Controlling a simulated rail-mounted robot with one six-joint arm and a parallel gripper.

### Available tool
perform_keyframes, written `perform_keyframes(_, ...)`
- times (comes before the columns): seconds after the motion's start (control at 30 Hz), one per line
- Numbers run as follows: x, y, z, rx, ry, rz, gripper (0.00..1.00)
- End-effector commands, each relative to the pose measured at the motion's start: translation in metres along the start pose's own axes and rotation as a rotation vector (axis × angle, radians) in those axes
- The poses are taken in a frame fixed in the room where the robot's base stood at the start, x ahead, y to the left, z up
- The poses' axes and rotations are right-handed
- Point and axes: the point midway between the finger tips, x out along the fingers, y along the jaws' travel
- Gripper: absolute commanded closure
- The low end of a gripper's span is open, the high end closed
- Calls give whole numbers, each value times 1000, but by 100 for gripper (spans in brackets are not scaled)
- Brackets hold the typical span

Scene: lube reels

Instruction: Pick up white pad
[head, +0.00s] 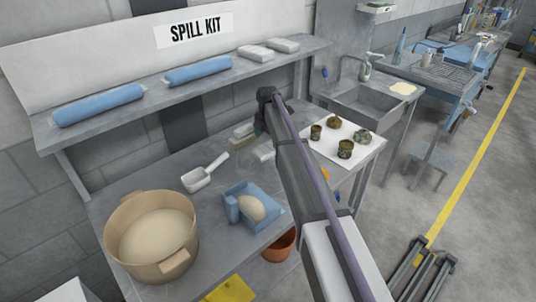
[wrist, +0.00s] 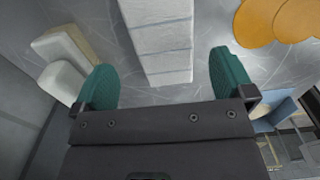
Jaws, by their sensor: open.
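A white pad (wrist: 158,42), a layered block with seams across it, lies on the grey bench in the wrist view. The pad's near end reaches between the fingertips, with a gap on both sides. In the head view my arm hides most of the gripper. Two more white pads (head: 255,53) (head: 283,45) lie on the shelf below the SPILL KIT sign.
Pale blocks (wrist: 65,48) lie close left of my gripper. Orange discs (wrist: 275,20) lie to the right. On the bench (head: 165,172) stand a scoop (head: 205,173), a tan tub (head: 150,235) and a blue dustpan (head: 253,205). The shelf (head: 190,88) overhangs the bench's back.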

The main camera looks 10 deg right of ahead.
Motion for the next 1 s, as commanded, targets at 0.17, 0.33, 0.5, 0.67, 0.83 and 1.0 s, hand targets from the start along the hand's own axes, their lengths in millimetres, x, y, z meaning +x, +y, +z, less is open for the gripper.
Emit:
perform_keyframes(0.17,25,-3,-3,1,0,0,0)
perform_keyframes(0.33,54,-4,-4,1,0,0,0)
perform_keyframes(0.5,50,-4,-4,1,0,0,0)
perform_keyframes(0.67,50,-4,-4,1,0,0,10)
perform_keyframes(0.83,50,-4,-4,2,0,0,26)
perform_keyframes(1.0,50,-4,-4,2,0,0,42)
